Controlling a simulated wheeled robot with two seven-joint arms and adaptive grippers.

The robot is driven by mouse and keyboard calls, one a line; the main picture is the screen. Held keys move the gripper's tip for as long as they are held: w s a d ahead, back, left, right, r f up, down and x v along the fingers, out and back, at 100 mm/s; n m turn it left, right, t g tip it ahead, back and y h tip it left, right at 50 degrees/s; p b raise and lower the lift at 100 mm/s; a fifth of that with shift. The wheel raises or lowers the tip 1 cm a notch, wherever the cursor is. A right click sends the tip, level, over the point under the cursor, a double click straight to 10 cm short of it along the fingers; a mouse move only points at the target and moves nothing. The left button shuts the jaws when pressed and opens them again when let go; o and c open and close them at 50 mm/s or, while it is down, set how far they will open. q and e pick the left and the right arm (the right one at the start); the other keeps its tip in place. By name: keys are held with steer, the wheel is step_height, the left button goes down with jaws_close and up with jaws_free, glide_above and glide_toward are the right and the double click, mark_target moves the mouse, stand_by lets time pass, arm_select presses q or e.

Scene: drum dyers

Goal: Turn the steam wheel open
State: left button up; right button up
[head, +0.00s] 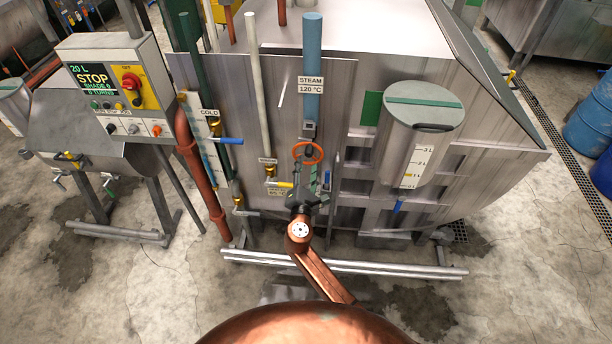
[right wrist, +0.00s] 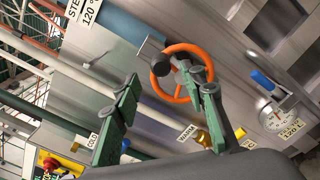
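The steam wheel is a small orange ring (head: 321,153) on the valve below the blue steam pipe (head: 312,60), marked "STEAM 120 °C". It also shows in the right wrist view (right wrist: 178,99). My right gripper (head: 306,178) is just below and in front of the wheel in the head view. In the right wrist view its two green fingers stand apart, with the wheel beyond them. The right fingertip overlaps the wheel's middle and the left one is clear of it. I cannot tell whether a finger touches the wheel. My left gripper is not in view.
Yellow-handled (head: 279,184) and blue-handled (head: 230,140) valves sit left of the wheel. A lidded measuring tank (head: 412,150) stands to the right. A control panel (head: 118,85) is at far left. Metal rails (head: 390,268) run low along the machine's front.

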steer(key=shift+s+a, duration=0.2)
steer(key=shift+s, duration=0.95)
steer(key=shift+s+a, duration=0.2)
steer(key=shift+s, duration=0.95)
steer(key=shift+f, duration=0.1)
